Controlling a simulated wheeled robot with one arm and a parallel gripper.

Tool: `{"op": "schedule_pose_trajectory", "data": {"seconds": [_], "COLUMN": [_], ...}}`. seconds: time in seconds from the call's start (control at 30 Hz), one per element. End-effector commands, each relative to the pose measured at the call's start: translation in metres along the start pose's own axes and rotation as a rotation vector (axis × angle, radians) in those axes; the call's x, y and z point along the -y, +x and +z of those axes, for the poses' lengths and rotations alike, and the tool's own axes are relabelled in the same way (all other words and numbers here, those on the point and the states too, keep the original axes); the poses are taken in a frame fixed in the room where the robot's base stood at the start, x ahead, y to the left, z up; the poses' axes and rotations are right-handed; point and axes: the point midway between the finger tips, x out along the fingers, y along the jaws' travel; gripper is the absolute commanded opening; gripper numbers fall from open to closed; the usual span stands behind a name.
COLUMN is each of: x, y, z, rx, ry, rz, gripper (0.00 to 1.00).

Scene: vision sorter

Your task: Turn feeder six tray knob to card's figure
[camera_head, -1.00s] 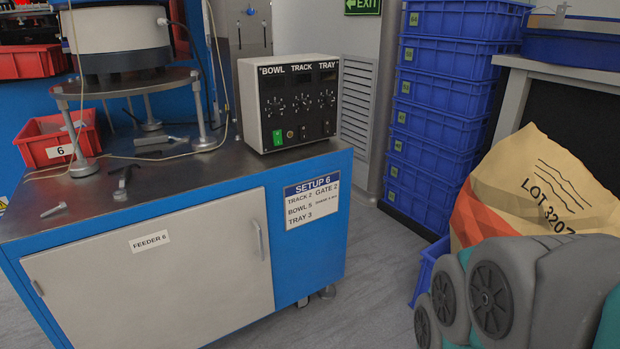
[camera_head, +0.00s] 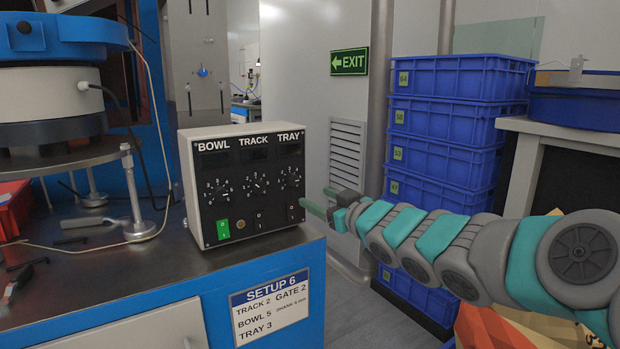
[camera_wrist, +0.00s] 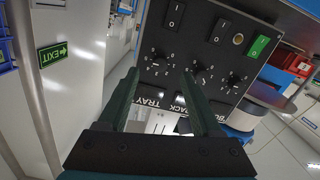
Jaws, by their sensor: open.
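The control box (camera_head: 245,185) stands on the feeder bench, with a row of black knobs under the labels BOWL, TRACK and TRAY. The TRAY knob (camera_head: 290,178) is the rightmost; its pointer setting is too small to read. In the wrist view the box is inverted, and the TRAY knob (camera_wrist: 157,58) appears between my fingertips. My gripper (camera_head: 313,197) is open and empty, just right of the box's front; its green fingers (camera_wrist: 160,73) point at the panel. I cannot tell whether they touch it. The setup card (camera_head: 271,308) reads TRACK 2, BOWL 5, TRAY 3, GATE 2.
Switches sit below the knobs, including a green one (camera_head: 223,229). A round bowl feeder (camera_head: 50,90) stands on a legged plate at left. Loose tools lie on the bench top (camera_head: 130,260). Stacked blue crates (camera_head: 450,120) stand behind my arm at right.

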Motion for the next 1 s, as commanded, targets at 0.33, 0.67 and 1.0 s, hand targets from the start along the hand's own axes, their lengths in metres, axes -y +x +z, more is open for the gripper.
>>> {"op": "schedule_pose_trajectory", "data": {"seconds": [0.33,0.67,1.0], "x": [0.008,0.009,0.008], "y": [0.026,0.071,0.083], "z": [-0.015,-0.017,-0.019], "rx": [-0.067,-0.063,-0.064], "ry": [-0.01,-0.009,-0.009], "rz": [-0.039,-0.037,-0.034], "gripper": [0.66,0.66,0.66]}}
